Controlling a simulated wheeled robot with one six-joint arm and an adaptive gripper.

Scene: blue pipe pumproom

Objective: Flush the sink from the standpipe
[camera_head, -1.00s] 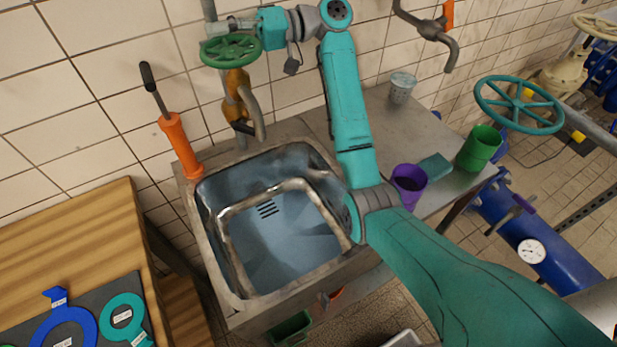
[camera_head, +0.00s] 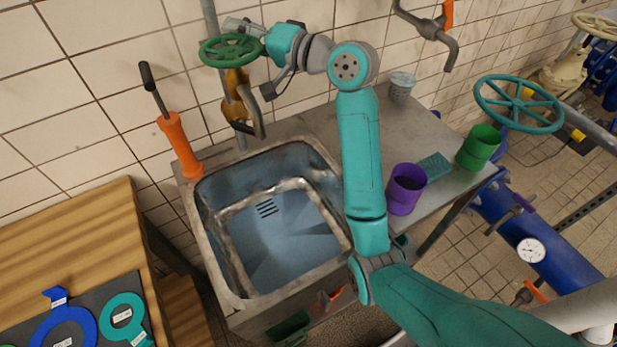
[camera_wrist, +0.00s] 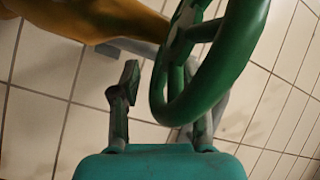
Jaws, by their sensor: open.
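The standpipe rises behind the sink, with a yellow-brown body (camera_head: 235,92), a green handwheel (camera_head: 231,50) and a downturned grey spout (camera_head: 258,122). The metal sink (camera_head: 285,240) below is open, and I see no water in it. My gripper (camera_head: 243,27) is at the handwheel, coming from the right. In the wrist view my gripper (camera_wrist: 163,88) has its fingers spread, with the green wheel rim (camera_wrist: 190,100) between them and overlapping the right finger. The right fingertip is hidden behind the rim. I cannot tell whether either finger touches it.
A purple cup (camera_head: 405,190), green cup (camera_head: 479,148), teal sponge (camera_head: 435,166) and grey cup (camera_head: 401,86) are on the counter. A wall tap (camera_head: 432,30) and teal handwheel (camera_head: 519,104) are to the right.

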